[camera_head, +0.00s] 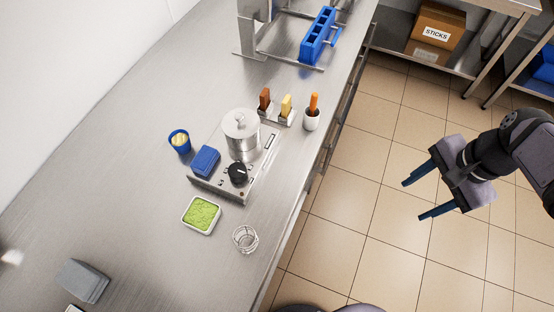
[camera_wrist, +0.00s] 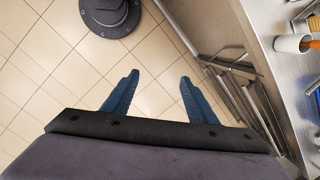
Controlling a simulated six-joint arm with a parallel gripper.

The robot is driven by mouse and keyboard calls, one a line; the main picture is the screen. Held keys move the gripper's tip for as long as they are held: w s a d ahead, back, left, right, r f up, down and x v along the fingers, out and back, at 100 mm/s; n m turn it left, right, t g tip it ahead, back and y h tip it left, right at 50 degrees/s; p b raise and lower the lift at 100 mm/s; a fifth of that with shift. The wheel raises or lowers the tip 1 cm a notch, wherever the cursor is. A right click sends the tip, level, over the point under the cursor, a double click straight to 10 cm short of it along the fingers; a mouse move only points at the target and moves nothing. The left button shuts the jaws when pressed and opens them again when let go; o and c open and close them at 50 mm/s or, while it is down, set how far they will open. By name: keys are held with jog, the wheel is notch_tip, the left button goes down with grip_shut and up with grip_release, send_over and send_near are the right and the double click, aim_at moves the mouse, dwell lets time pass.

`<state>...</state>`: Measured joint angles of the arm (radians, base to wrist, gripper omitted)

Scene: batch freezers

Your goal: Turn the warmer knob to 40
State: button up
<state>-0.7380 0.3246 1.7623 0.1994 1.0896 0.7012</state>
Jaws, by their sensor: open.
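The warmer (camera_head: 218,187) is a low steel box on the counter, with a lidded steel pot (camera_head: 243,143) on its top. Its black round knob (camera_head: 237,172) sits at the near end, with small marks around it. The marks are too small to read. My gripper (camera_head: 412,200) is open and empty, over the tiled floor to the right of the counter and well apart from the knob. In the wrist view my gripper (camera_wrist: 156,82) shows two blue fingers spread apart above floor tiles. The warmer and knob are not in the wrist view.
A blue block (camera_head: 205,161) sits beside the knob. Around the warmer stand a blue cup (camera_head: 180,141), a green-filled tray (camera_head: 202,215), a wire holder (camera_head: 245,239) and a white cup (camera_head: 312,120) with an orange handle. The counter's front edge lies between my gripper and the warmer.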

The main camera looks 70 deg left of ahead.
jog(key=s+a+r+g, duration=0.1)
jog(key=s+a, duration=0.7)
jog(key=a, duration=0.4)
jog(key=g+h, duration=0.1)
jog(key=g, duration=0.1)
send_near(238, 169)
jog(key=f, duration=0.1)
jog(key=shift+n, duration=0.3)
jog(key=shift+s+p+x, duration=0.1)
jog(key=shift+p+x, duration=0.25)
jog(key=shift+x, duration=1.6)
jog(key=shift+s+p+x, duration=0.15)
jog(key=shift+p+x, duration=0.2)
jog(key=shift+x, duration=1.6)
jog(key=shift+r, duration=0.1)
jog(key=c, duration=1.1)
